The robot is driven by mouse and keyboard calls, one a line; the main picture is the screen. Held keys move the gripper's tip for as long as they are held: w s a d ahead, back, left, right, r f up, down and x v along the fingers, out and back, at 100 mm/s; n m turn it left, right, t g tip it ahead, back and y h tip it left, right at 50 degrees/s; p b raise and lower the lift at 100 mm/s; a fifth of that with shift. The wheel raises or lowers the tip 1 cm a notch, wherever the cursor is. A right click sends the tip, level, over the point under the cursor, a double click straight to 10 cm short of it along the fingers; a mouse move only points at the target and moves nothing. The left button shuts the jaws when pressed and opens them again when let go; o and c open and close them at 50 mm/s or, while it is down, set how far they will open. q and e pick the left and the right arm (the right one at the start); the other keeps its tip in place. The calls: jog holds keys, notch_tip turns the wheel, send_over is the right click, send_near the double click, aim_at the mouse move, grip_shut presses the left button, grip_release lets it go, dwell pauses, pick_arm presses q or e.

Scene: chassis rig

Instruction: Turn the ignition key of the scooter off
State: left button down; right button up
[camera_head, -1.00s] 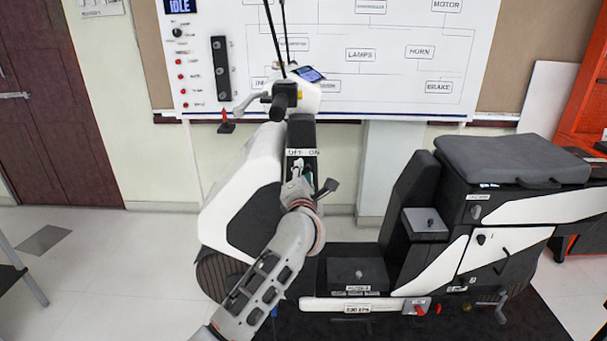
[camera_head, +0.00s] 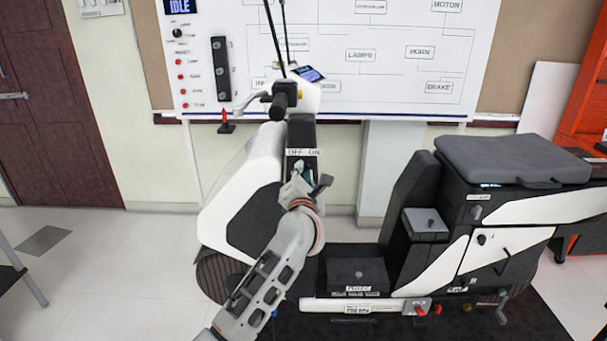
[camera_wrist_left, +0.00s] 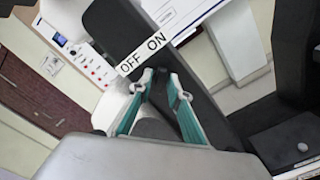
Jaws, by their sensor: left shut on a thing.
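The scooter (camera_head: 240,205) stands side-on, with its front column at the left. A white OFF/ON label (camera_head: 303,152) is on the dark column panel (camera_head: 298,135), OFF on the left and ON on the right. The label also shows in the left wrist view (camera_wrist_left: 142,55). My left gripper (camera_head: 300,170) is at the panel just below the label. In the left wrist view its two teal-sided fingers (camera_wrist_left: 160,80) reach the panel below the label, closed on the ignition key. The key itself is hidden by the fingers, so its angle cannot be told. My right gripper is not in view.
The handlebar grip (camera_head: 284,95) and brake lever (camera_head: 250,101) are above the column. The seat (camera_head: 510,158) is to the right. A white wiring board (camera_head: 400,50) stands behind. The floor to the left (camera_head: 110,260) is clear.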

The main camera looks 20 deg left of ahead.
pick_arm(q)
jog(key=n+b, duration=0.1)
jog(key=n, duration=0.2)
jog(key=shift+f+n, duration=0.15)
jog(key=shift+n, duration=0.25)
jog(key=n+b, duration=0.1)
jog(key=n, duration=0.2)
jog(key=shift+b, duration=0.35)
jog(key=shift+n+b, duration=0.45)
jog(key=shift+n, duration=1.15)
jog(key=shift+b, duration=0.3)
jog(key=c, duration=2.1)
grip_release()
jog(key=shift+c, duration=0.2)
